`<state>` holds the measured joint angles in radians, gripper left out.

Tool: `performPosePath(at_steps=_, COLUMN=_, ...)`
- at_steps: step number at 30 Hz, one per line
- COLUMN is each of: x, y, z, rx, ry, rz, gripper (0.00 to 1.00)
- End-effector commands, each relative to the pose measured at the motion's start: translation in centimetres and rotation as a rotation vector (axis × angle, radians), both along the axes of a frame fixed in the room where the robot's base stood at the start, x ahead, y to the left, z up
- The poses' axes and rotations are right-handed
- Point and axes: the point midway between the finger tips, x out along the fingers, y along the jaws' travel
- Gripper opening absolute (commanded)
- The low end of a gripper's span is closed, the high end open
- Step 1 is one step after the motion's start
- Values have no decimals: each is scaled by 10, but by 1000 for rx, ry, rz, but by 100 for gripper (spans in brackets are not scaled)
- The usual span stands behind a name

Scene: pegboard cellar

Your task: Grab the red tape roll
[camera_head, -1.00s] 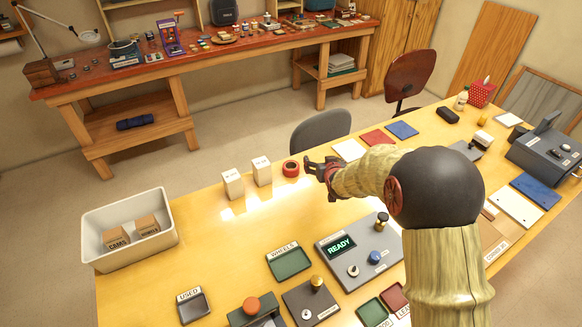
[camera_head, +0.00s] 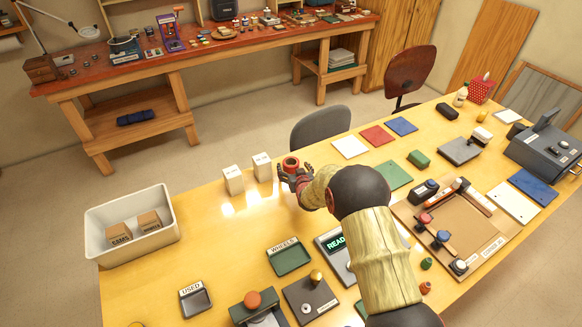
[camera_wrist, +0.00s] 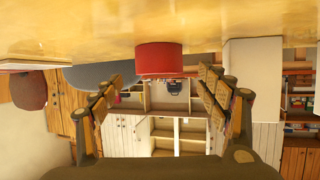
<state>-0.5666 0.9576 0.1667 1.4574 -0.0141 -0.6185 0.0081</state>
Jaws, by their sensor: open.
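The red tape roll (camera_head: 290,163) is on the yellow table, near its far edge, to the right of two white boxes. My gripper (camera_head: 291,178) is right at the roll, on its near side, with its fingers spread. In the wrist view, which is upside down, the red roll (camera_wrist: 160,58) sits against the table surface, centred sideways between the two open fingers of my gripper (camera_wrist: 160,85). It appears ahead of the fingertips and nearer the table than they are. Nothing is held. Whether a finger touches the roll cannot be told.
Two white boxes (camera_head: 233,180) (camera_head: 262,167) stand close to the left of the roll. A white bin (camera_head: 100,250) with small cartons is farther left. A grey chair (camera_head: 320,128) stands behind the table edge. Table space in front of the boxes is clear.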

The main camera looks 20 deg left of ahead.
Motion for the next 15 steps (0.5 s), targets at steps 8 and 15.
performPosePath(at_steps=8, x=25, y=15, z=-13, rx=1, ry=-1, rz=0, gripper=75)
performPosePath(at_steps=15, x=29, y=18, z=-15, rx=-1, ry=1, rz=0, gripper=75)
